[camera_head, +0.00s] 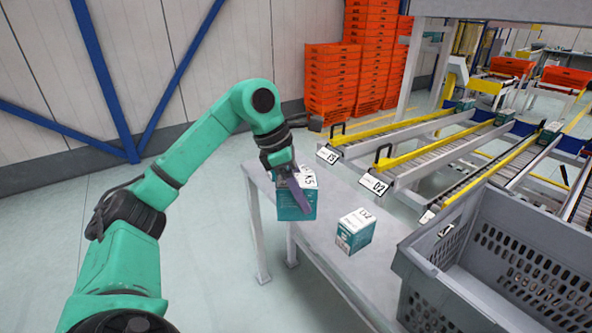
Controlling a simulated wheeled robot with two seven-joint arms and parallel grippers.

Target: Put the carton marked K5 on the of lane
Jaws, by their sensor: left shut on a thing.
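My left gripper (296,188) is shut on a teal-and-white carton (297,211) at the far left end of the grey table. Its white top mark is partly covered by the gripper; a 5 shows, the rest is hard to read. I cannot tell whether this carton touches the table. A second teal-and-white carton (354,234) stands upright on the table to the right, apart from the gripper; its mark is too small to read surely. Roller lanes lie behind, with a sign like 13 (328,155) and a sign 02 (374,184). My right gripper is not in view.
Tall stacks of orange totes (331,82) stand at the back. Floor at left is clear.

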